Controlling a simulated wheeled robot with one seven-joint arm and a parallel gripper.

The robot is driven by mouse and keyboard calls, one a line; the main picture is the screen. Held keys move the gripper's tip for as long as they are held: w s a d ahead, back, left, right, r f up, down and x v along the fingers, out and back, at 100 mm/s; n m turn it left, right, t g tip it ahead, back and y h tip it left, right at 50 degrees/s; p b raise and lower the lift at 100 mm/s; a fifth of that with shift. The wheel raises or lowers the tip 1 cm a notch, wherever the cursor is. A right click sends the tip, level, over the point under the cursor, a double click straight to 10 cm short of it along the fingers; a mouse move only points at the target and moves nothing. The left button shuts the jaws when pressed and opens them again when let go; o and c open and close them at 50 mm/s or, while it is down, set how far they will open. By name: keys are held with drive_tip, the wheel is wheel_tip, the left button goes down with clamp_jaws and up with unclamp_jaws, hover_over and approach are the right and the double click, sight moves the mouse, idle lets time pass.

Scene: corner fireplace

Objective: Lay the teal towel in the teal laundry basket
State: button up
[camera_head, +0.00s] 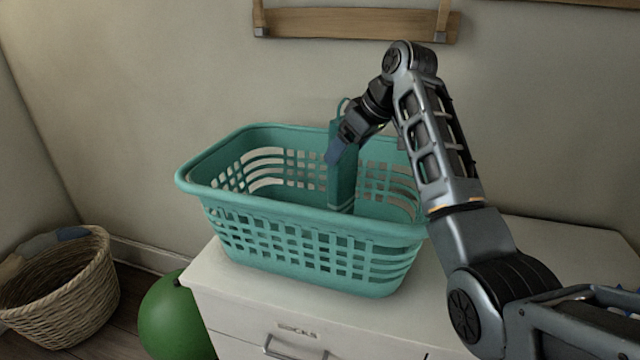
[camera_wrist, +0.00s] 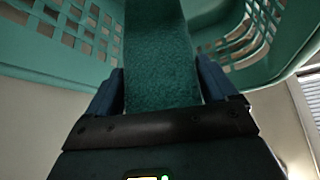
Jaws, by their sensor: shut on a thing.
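The teal laundry basket (camera_head: 270,215) stands upright on a white cabinet, with openwork sides. My gripper (camera_head: 336,150) is over the basket's opening, near its right half. It is shut on the teal towel (camera_head: 343,185), which hangs as a narrow upright strip down into the basket. In the wrist view the towel (camera_wrist: 160,70) runs between my two blue fingers (camera_wrist: 162,88), with the basket wall (camera_wrist: 225,22) behind it. The towel's lower end is hidden by the basket's front wall, so I cannot tell whether it touches the bottom.
A wooden rack (camera_head: 350,22) is on the wall above.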

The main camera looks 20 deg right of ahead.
drive_tip(key=w+a+f+p, duration=0.1)
drive_tip(key=w+a+f, duration=0.1)
drive_tip(key=a+f, duration=0.3)
drive_tip(key=shift+w+f, duration=0.3)
drive_tip(key=shift+f, duration=0.9)
drive_tip(key=o, duration=1.4)
drive_tip(key=shift+f, duration=0.15)
drive_tip(key=v, duration=1.2)
